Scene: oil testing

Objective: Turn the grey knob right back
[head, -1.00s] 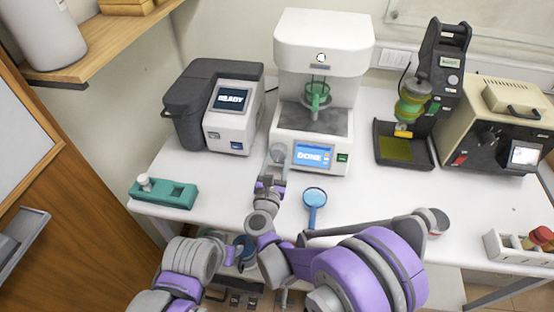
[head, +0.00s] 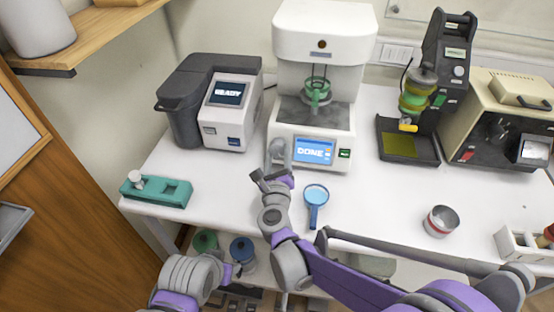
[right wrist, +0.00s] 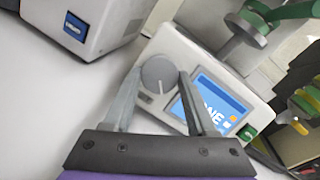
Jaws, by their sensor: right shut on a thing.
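The grey knob (right wrist: 159,73) is on the front of the white machine (head: 322,40), left of its blue screen (head: 314,151) that reads DONE. In the right wrist view a pale mark on the knob points toward the bottom of the picture. My right gripper (right wrist: 157,80) has one finger on each side of the knob and is shut on it. In the head view my right gripper (head: 277,168) partly hides the knob. My left gripper (head: 238,272) is low at the table's front edge, and its fingers are too small to read.
A green glass piece (head: 316,92) hangs inside the white machine. A grey machine reading READY (head: 228,95) and a teal holder (head: 160,192) are at left. A metal cup (head: 441,221) stands at right.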

